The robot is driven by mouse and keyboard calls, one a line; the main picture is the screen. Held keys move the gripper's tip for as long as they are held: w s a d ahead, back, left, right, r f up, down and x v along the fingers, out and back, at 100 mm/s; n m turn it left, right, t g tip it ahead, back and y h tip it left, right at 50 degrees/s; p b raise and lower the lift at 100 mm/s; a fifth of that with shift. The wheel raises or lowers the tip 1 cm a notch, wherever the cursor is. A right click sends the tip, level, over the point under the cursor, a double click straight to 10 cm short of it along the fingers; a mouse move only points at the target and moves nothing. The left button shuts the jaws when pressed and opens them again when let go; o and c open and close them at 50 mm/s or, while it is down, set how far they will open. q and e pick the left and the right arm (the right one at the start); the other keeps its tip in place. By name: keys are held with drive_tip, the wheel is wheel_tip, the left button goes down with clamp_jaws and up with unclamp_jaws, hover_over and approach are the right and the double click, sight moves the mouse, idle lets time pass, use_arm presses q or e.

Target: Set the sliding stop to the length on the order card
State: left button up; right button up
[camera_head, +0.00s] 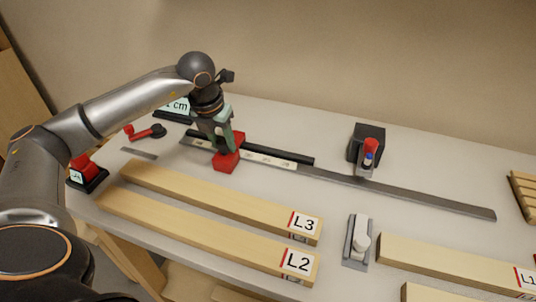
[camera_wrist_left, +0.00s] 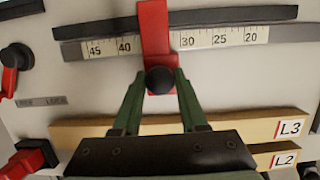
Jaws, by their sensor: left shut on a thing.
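The red sliding stop (camera_head: 228,158) sits on the scale (camera_head: 272,160) along the dark rail. In the left wrist view the stop (camera_wrist_left: 155,32) covers the scale (camera_wrist_left: 215,38) between the 40 and 30 marks. My left gripper (camera_head: 222,143) is shut on the stop's black round knob; in the left wrist view its green fingers (camera_wrist_left: 160,84) flank the knob (camera_wrist_left: 160,79). The order card (camera_head: 176,105) stands behind my arm, with only "1 cm" readable and its left part hidden. My right gripper is not in view.
A red lever (camera_head: 138,134) and a small plate reading LOCK (camera_wrist_left: 42,101) lie left of the scale. Boards L3 (camera_head: 220,200) and L2 (camera_head: 205,233) lie in front.

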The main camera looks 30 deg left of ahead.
use_arm(q)
drive_tip(key=shift+s+a+b, duration=0.2)
drive_tip(key=shift+a, duration=0.65)
drive_tip(key=shift+s+a+b, duration=0.2)
drive_tip(key=shift+a, duration=0.7)
drive_tip(key=shift+s+a+b, duration=0.25)
drive_tip(key=shift+a, duration=0.7)
drive_tip(key=shift+s+a+b, duration=0.2)
drive_tip(key=shift+a, duration=0.7)
drive_tip(key=shift+s+a+b, duration=0.25)
drive_tip(key=shift+a, duration=0.7)
drive_tip(key=o, duration=1)
